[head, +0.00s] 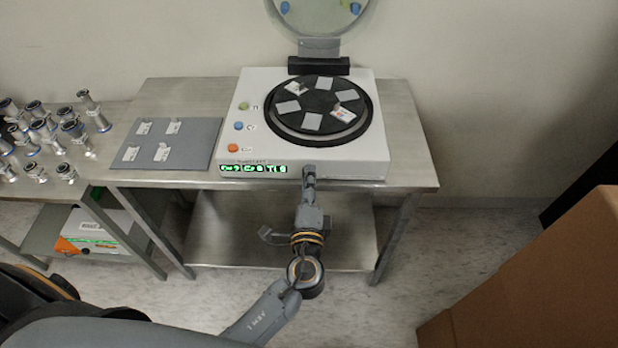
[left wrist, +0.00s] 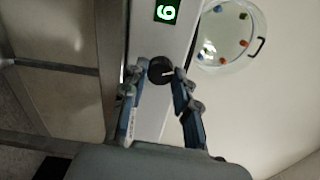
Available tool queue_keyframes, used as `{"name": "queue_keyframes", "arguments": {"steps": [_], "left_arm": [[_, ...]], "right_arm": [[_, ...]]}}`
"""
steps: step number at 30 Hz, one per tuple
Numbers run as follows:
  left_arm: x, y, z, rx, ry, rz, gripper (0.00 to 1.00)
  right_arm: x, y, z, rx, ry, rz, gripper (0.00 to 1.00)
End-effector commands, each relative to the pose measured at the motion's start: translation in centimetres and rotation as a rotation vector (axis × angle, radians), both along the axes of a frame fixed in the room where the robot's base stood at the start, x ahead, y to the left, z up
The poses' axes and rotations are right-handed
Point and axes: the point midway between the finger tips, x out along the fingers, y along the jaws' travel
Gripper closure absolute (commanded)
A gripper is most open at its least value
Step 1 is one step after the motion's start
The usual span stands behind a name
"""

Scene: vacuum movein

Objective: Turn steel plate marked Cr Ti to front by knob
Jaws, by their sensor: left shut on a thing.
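A white machine (head: 262,104) on the steel table carries a round black turntable (head: 319,106). Several small plates lie around the turntable, one with a coloured piece at its front right (head: 342,114); their markings are too small to read. My left gripper (head: 309,174) is at the machine's front face, right of the green display. In the left wrist view, a black knob (left wrist: 160,70) with a white line sits between the fingertips, and the gripper is shut on it. The gripper hides the knob in the head view. My right gripper is not in view.
Green, blue and orange buttons (head: 233,148) line the machine's left top. A round clear lid (head: 322,12) stands open behind. A grey pad (head: 190,135) with several small plates lies to the left, beyond it metal pipe fittings (head: 45,130). A cardboard box (head: 540,290) stands at right.

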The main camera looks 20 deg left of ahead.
Motion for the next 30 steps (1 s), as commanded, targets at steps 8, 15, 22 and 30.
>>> {"name": "queue_keyframes", "arguments": {"steps": [8,15,22,30], "left_arm": [[0.0,0.0,0.1,0.255,0.076,-0.002,1.00],[0.0,-0.1,0.1,0.475,0.139,-0.003,1.00],[0.0,0.0,0.1,0.686,0.199,-0.002,1.00],[-0.1,0.0,0.1,0.932,0.269,-0.003,1.00]], "right_arm": [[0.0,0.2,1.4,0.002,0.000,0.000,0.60],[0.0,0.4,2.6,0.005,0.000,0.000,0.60],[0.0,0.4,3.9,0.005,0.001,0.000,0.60],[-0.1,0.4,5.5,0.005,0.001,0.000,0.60]]}}
